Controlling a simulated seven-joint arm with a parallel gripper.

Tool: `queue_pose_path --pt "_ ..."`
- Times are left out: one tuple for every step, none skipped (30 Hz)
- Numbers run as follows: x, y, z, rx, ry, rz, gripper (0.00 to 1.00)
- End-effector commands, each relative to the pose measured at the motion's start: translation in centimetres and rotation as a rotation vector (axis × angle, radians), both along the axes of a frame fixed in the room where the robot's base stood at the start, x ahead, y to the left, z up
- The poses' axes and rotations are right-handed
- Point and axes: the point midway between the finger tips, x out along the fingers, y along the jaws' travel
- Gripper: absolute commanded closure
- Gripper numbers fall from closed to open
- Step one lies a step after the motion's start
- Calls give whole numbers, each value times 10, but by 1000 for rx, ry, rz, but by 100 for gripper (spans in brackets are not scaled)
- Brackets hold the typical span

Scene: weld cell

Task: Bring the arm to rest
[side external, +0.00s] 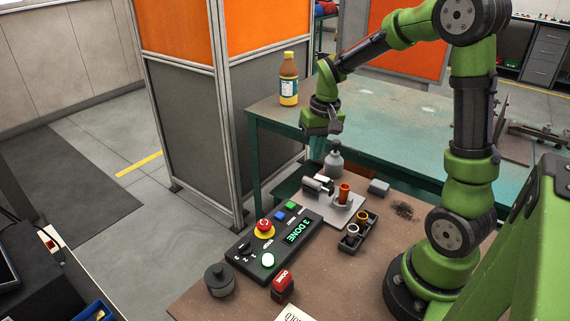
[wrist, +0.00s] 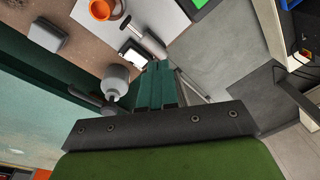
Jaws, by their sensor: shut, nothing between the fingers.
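My gripper (side external: 322,126) hangs above the gap between the brown table and the green bench, clear of everything. In the wrist view its two fingers (wrist: 158,72) lie side by side, shut with nothing between them. The control box (side external: 270,246) on the brown table (side external: 375,262) shows "3 DONE" on a green display (side external: 298,231).
A grey bottle (side external: 334,161) stands below my gripper. A dark tray (side external: 353,242) holds small cylindrical parts. A black knobbed object (side external: 219,280) and a red-topped block (side external: 283,286) are near the front. An amber bottle (side external: 288,80) stands on the green bench (side external: 390,125).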

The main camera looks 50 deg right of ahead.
Motion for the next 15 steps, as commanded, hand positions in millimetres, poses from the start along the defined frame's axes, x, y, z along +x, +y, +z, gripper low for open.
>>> queue_pose_path --pt "-8 18 16 2 -47 10 100" --pt "-13 28 24 4 -72 14 100" --pt "-20 41 33 8 -106 20 100" --pt "-26 51 40 10 -132 27 100" --pt "-32 60 47 13 -159 34 100" --pt "-40 72 55 17 -195 43 100" --pt "-46 81 61 22 -222 52 100" --pt "-53 89 66 25 -250 62 100" --pt "-62 99 73 30 -286 75 100" --pt "-68 107 77 35 -312 85 100" --pt "-75 114 81 39 -339 97 100" --pt "-83 122 86 43 -372 113 100" --pt "-88 127 89 46 -395 124 100" --pt "-93 133 91 49 -417 136 100" --pt "-99 138 95 52 -445 150 100"
